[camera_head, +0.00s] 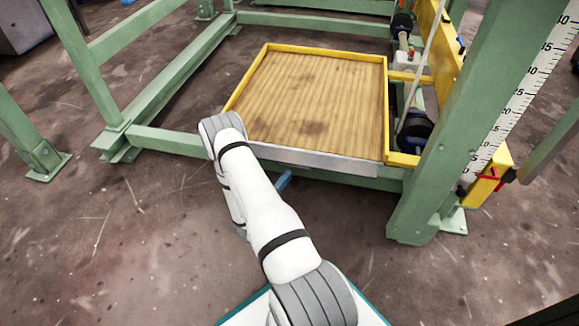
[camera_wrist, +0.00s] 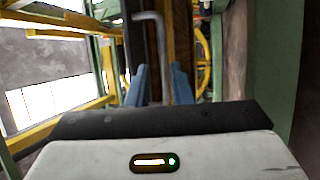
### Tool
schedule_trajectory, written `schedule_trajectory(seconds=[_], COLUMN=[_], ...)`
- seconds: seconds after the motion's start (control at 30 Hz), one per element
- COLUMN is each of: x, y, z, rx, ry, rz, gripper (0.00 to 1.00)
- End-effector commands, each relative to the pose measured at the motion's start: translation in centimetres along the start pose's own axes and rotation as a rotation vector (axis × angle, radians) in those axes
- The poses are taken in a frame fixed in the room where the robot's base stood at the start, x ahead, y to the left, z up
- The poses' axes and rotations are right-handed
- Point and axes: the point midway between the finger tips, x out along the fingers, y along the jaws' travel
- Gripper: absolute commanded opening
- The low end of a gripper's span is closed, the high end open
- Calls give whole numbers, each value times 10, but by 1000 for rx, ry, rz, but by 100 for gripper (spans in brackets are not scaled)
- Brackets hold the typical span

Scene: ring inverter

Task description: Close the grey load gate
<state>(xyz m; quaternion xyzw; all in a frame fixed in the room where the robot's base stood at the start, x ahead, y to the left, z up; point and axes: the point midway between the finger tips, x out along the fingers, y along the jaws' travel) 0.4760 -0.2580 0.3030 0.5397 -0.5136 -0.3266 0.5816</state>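The grey load gate (camera_head: 325,160) shows as a long pale grey strip along the near edge of the wooden platform (camera_head: 310,97). Its left end is hidden behind my arm. My gripper is mostly hidden by the arm in the head view; one blue finger (camera_head: 285,179) shows just below the strip. In the wrist view my gripper (camera_wrist: 159,88) has its two blue fingers apart. A thin grey bent bar (camera_wrist: 160,55) stands between them in the picture, with brown wood behind it. I cannot tell whether the bar is part of the gate or touches a finger.
A yellow rim (camera_head: 325,50) borders the platform. A green post (camera_head: 455,130) with a white scale (camera_head: 520,95) stands at the right. Green frame beams (camera_head: 170,85) run at the left and back. A yellow wheel (camera_wrist: 202,62) shows in the wrist view. Bare floor (camera_head: 90,240) lies front left.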

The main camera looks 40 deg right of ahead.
Motion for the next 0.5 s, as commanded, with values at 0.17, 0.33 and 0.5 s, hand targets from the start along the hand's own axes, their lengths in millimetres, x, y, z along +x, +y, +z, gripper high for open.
schedule_trajectory(seconds=[0.17,0.33,0.5], x=[16,42,63], y=[-6,-6,-5], z=[0,-3,-5], rx=[9,10,10], ry=[8,13,17], rz=[0,0,-1], gripper=[20,20,20])
